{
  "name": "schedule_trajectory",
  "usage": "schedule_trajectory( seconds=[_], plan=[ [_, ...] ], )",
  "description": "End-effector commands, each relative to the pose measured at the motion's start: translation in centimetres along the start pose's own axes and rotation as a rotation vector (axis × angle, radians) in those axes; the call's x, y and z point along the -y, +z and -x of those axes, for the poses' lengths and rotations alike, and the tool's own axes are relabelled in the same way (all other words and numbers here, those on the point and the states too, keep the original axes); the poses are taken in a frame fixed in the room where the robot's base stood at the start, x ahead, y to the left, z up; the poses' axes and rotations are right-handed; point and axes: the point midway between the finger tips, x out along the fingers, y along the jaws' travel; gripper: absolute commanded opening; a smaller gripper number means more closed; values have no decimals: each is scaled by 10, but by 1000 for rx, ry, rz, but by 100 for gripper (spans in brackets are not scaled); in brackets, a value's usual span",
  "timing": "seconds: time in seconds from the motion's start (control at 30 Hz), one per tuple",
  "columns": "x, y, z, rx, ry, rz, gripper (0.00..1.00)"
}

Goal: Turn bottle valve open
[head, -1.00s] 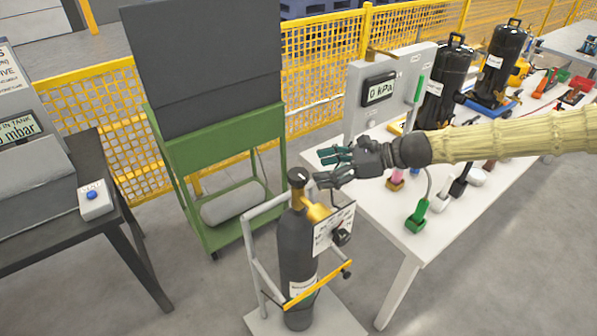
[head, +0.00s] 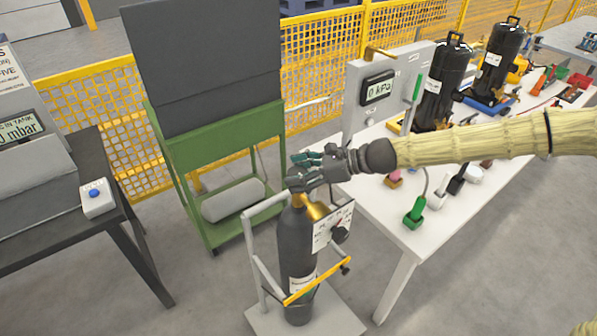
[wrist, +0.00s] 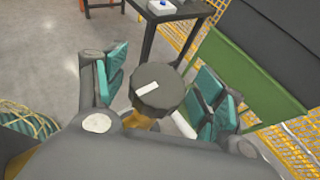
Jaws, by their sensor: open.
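A dark gas bottle (head: 296,245) stands upright on a trolley, with a brass fitting (head: 318,208) near its top. Its valve knob, round and dark with a white mark, shows in the wrist view (wrist: 157,88). My gripper (head: 300,172) is open at the top of the bottle and hides the knob in the head view. In the wrist view its teal-padded fingers (wrist: 160,92) stand on both sides of the knob.
The grey trolley (head: 254,270) has a yellow bar (head: 318,283) across its front. A white table (head: 395,232) with tools and black cylinders is at right. A green stand (head: 215,140) is behind, and a dark table (head: 125,225) at left.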

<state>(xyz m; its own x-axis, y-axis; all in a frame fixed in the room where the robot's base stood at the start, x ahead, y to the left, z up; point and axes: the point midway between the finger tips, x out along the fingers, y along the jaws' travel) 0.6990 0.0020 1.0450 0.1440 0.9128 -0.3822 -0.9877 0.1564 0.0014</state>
Motion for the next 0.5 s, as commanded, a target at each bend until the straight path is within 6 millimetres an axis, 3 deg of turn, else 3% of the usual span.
schedule_trajectory(
  seconds=[0.17,0.43,0.5],
  plan=[
    [0,0,0,0,0,0,70],
    [0,0,0,0,-1,0,24],
    [0,0,0,0,-1,1,24]
  ],
)
